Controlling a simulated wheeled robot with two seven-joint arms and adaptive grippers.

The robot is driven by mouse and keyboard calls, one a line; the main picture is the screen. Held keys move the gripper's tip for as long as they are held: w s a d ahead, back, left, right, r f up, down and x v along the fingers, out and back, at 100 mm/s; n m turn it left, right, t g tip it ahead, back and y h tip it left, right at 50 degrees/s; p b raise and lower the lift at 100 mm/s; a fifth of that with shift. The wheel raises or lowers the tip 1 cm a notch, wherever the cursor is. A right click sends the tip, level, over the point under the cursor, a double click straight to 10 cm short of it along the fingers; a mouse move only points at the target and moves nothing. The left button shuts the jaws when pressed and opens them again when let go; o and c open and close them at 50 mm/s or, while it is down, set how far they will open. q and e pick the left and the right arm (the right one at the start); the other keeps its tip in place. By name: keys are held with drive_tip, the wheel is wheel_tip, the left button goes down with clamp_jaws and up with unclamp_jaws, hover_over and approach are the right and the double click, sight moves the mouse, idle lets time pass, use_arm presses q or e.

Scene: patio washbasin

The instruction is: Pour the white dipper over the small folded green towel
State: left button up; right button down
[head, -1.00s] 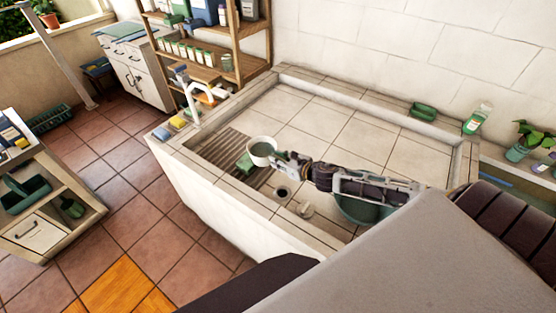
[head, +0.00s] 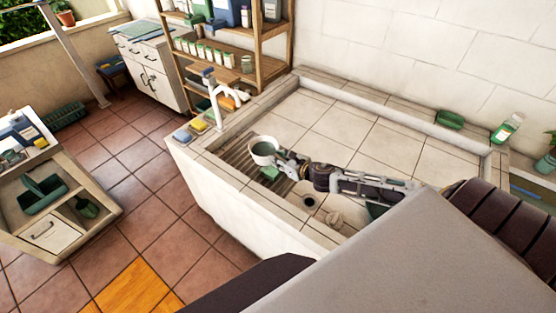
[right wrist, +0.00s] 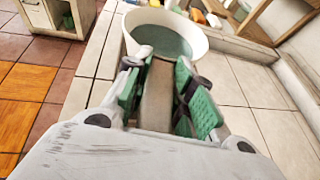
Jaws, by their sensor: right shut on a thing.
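The white dipper (head: 264,158) is above the ribbed part of the basin in the head view. My right gripper (head: 285,163) is shut on its handle (right wrist: 156,95). In the right wrist view the dipper's white bowl (right wrist: 197,38) holds grey-green liquid, and it looks about upright. The small folded green towel (head: 270,173) lies on the ribbed drainboard (head: 228,158), just below and slightly right of the bowl in the head view. The towel cannot be seen in the right wrist view. My left gripper is not in view.
A drain hole (head: 309,201) is right of the towel. A green basin (head: 376,210) is partly hidden by my arm. The tiled back area is clear.

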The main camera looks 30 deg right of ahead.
drive_tip(key=shift+w+a, duration=0.1)
drive_tip(key=shift+w, duration=0.35)
drive_tip(key=shift+s+d+m, duration=0.1)
drive_tip(key=shift+d+m, duration=0.2)
drive_tip(key=shift+m, duration=0.1)
drive_tip(key=shift+a, duration=0.1)
drive_tip(key=shift+f, duration=0.15)
